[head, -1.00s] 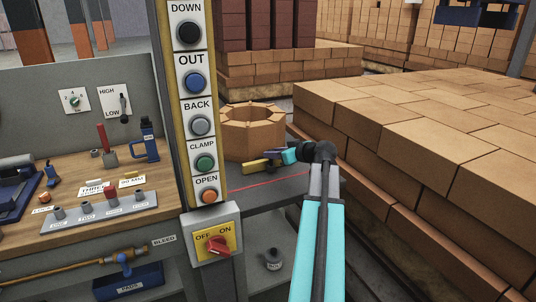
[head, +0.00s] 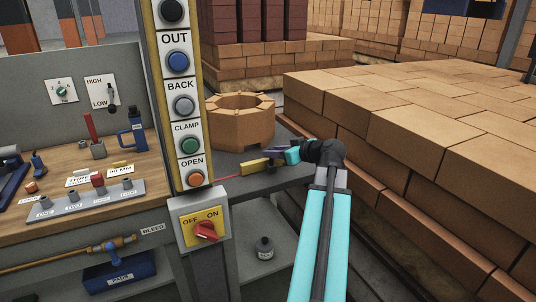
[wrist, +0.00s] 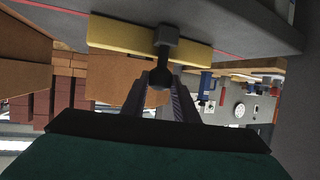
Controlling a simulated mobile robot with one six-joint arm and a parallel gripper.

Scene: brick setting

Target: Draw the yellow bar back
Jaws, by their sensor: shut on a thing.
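The yellow bar (head: 254,165) lies on the grey table (head: 222,192) in front of the brick ring, on or very near a thin red line. In the wrist view, which is upside down, the yellow bar (wrist: 120,36) spans the top, with a grey block and a dark round knob (wrist: 159,78) at its middle. My gripper (head: 277,160) is at the bar's right side. In the wrist view my gripper (wrist: 160,88) has its two fingers on either side of the knob, shut on it. The finger contact is partly hidden in the head view.
The octagonal brick ring (head: 240,122) stands behind the bar. A button post (head: 187,120) rises left of it, with a red OFF/ON switch (head: 206,231) below. A large brick stack (head: 430,130) is close on the right.

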